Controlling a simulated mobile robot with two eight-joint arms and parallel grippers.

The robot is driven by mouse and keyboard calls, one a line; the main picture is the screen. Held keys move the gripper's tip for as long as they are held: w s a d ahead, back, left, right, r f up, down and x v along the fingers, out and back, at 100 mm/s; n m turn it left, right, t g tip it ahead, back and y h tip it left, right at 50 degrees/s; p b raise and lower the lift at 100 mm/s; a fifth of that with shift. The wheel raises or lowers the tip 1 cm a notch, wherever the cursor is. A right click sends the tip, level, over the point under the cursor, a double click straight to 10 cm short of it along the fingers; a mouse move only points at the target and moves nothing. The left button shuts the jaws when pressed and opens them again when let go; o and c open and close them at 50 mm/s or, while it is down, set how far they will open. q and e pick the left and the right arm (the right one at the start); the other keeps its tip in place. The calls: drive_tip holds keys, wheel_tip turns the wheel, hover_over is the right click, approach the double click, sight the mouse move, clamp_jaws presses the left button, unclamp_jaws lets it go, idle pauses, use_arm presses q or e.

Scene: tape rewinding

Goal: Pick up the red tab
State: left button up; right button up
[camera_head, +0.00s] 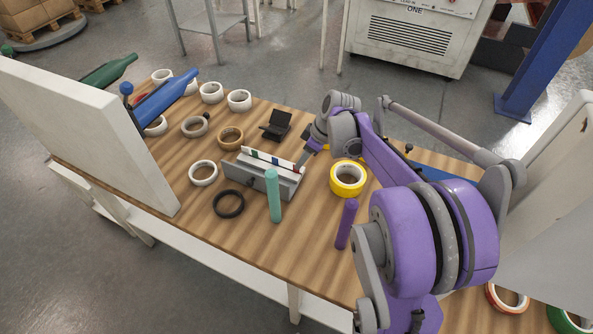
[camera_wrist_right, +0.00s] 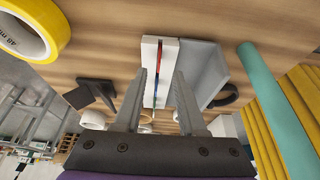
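The red tab (camera_head: 295,168) is a small patch at the right end of a white strip with coloured tabs, set on a grey holder (camera_head: 246,177). In the right wrist view a narrow red patch (camera_wrist_right: 159,66) shows along the white block. My right gripper (camera_head: 304,160) is at the holder's right end, close to the red tab. In the wrist view its two grey fingers (camera_wrist_right: 161,73) are apart, one on each side of the white strip, with no thing clamped between them. Whether they touch the strip cannot be told. My left gripper is not in view.
A teal cylinder (camera_head: 273,197) stands before the holder. A yellow tape roll (camera_head: 336,188) and a purple cylinder (camera_head: 346,225) are to the right. A black stand (camera_head: 276,126) is behind. A black ring (camera_head: 217,208) and several tape rolls lie left. A white panel (camera_head: 90,135) stands far left.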

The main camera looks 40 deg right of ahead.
drive_tip(key=x, duration=0.5)
drive_tip(key=shift+d, duration=0.1)
clamp_jaws()
